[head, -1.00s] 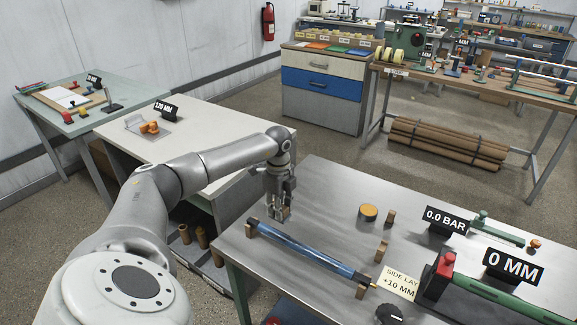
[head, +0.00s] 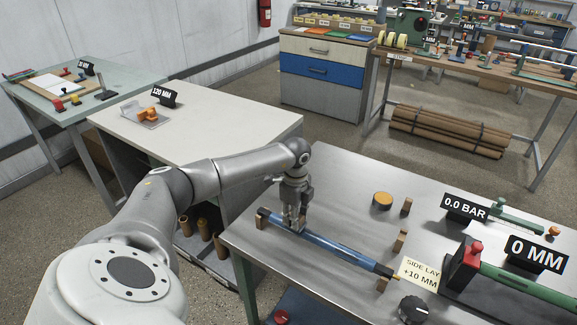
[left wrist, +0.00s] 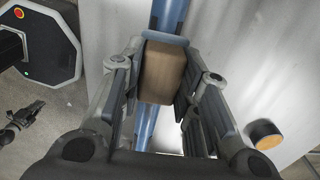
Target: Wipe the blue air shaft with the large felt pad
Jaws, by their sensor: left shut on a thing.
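The blue air shaft (head: 335,249) lies across the metal table, raised on small supports near its ends. My left gripper (head: 294,224) is over the shaft, nearer its left end, fingers pointing down. In the left wrist view my left gripper (left wrist: 162,85) is shut on a tan block, the felt pad (left wrist: 163,72). The blue air shaft (left wrist: 169,14) runs under the pad and shows above and below it. The pad is at the shaft; whether it touches is hard to tell. My right gripper is not in view.
A round orange-topped disc (head: 382,200) and small wooden blocks (head: 406,206) stand behind the shaft. The table's back middle is clear.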

